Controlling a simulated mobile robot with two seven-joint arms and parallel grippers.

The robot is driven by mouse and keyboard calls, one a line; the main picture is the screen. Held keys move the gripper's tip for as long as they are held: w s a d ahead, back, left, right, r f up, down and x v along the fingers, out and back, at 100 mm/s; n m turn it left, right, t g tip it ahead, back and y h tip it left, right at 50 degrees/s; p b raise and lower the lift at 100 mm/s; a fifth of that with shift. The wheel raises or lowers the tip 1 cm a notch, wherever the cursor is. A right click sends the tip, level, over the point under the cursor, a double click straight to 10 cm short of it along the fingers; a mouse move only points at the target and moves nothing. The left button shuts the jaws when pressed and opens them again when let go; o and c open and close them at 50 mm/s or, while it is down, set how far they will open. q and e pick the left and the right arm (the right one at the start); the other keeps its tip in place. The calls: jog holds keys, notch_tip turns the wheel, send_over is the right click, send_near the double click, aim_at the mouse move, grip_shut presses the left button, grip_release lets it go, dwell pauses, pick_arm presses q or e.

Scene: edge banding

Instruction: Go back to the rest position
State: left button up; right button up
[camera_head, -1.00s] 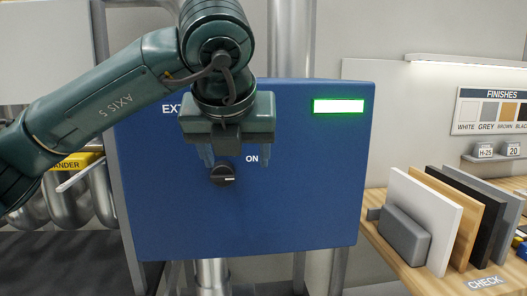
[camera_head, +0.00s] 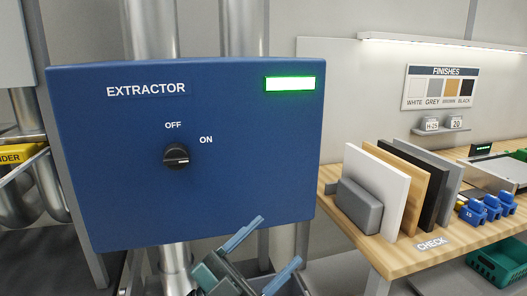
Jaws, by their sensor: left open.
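My left gripper (camera_head: 280,238) is at the bottom middle of the head view, just below the lower edge of the blue extractor box (camera_head: 110,205). Its two blue-grey fingers are apart, with nothing between them, and point up and right. The black knob (camera_head: 176,155) on the box is clear of the gripper, and its pale mark points roughly right, on the side of the ON label (camera_head: 206,140). The indicator (camera_head: 295,83) at the box's upper right glows green. My right gripper is not in view.
A wooden bench (camera_head: 385,250) at right holds a grey block (camera_head: 360,206) and upright panels, the nearest white (camera_head: 380,185). Blue pieces (camera_head: 472,211) lie farther right. A green basket (camera_head: 497,262) is below. Metal pipes (camera_head: 243,30) run behind the box.

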pick_arm(q)
jog(key=w+a+f+n+t+y, duration=0.2)
jog(key=a+f+n+t+y, duration=0.4)
jog(key=f+n+y, duration=0.5)
jog(key=s+a+f+n+g+y, duration=0.3)
jog(key=s+f, duration=0.4)
jog(key=f, duration=0.5)
jog(key=s+a+f+n+g+y, duration=0.3)
jog(key=s+f, duration=0.4)
jog(key=f, duration=0.5)
jog(key=a+g+y, duration=0.1)
jog(key=a, duration=0.1)
jog(key=shift+s+a+f, duration=0.3)
jog(key=shift+s+a, duration=0.1)
